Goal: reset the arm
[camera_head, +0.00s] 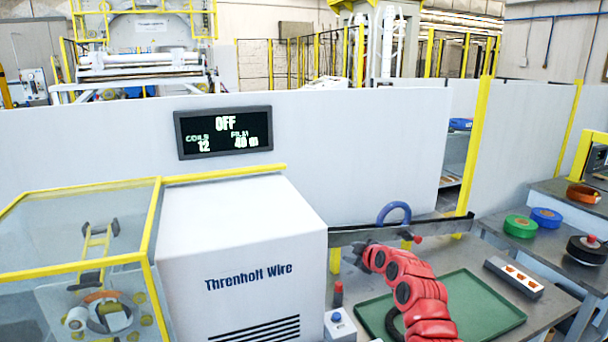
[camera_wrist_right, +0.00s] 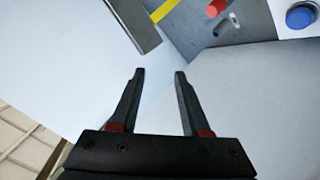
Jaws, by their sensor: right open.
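My right arm, red with black joints, rises from the bottom of the head view over the green tray. Its gripper end (camera_head: 360,254) is small and partly hidden there, left of the arm's red links. In the right wrist view my right gripper (camera_wrist_right: 159,76) shows two dark fingers well apart with nothing between them. Pale panel surfaces lie beyond the fingertips, and I see no contact. My left gripper is in neither view.
A green tray (camera_head: 481,311) lies on the bench beneath my arm. A blue ring (camera_head: 395,206) stands by the rail behind. The white Threnholt Wire cabinet (camera_head: 255,235) is left of my arm. A blue button (camera_wrist_right: 301,16) shows in the wrist view. Coils (camera_head: 520,226) sit right.

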